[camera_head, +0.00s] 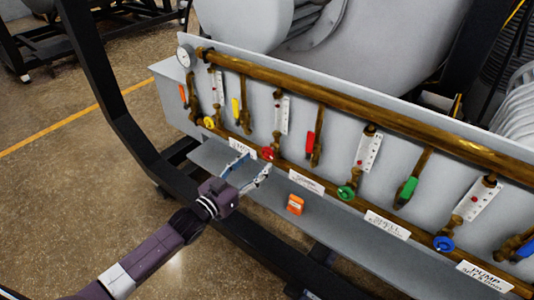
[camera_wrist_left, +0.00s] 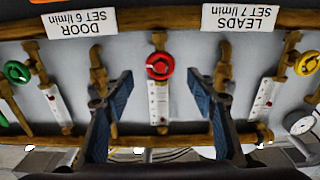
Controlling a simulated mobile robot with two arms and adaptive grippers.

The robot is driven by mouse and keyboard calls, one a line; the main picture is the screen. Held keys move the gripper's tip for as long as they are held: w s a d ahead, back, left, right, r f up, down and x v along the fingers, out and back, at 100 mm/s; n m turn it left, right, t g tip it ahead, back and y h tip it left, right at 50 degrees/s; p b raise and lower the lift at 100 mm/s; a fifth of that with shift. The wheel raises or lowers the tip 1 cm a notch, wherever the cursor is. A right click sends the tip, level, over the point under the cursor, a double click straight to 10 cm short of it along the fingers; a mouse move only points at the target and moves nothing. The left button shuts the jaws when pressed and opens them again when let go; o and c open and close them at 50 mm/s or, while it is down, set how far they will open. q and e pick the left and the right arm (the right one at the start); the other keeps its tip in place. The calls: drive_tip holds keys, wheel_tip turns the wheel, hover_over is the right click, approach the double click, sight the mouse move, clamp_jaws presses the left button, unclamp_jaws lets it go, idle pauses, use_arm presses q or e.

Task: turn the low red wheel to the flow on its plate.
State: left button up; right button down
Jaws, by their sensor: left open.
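The low red wheel (camera_head: 268,153) sits on the lower brass pipe. My left gripper (camera_head: 257,163) is open in front of the wheel. In the wrist view its two blue-grey fingers (camera_wrist_left: 160,82) stand on either side of the wheel, apart from it. The plate "DOOR SET 6 l/min" (camera_wrist_left: 87,22) and the plate "LEADS SET 7 l/min" (camera_wrist_left: 239,18) flank the wheel, upside down there. My right gripper is not in view.
A yellow wheel (camera_head: 209,122), a green wheel (camera_head: 347,192) and a blue wheel (camera_head: 444,243) share the pipe. Coloured levers, including a red one (camera_head: 310,145), hang above. An orange box (camera_head: 295,204) rests on the shelf below. A black frame beam (camera_head: 130,130) stands left of the panel.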

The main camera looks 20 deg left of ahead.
sight(267, 154)
use_arm(q)
drive_tip(key=x, duration=0.6)
drive_tip(key=shift+w, duration=0.25)
drive_tip(key=c, duration=1.2)
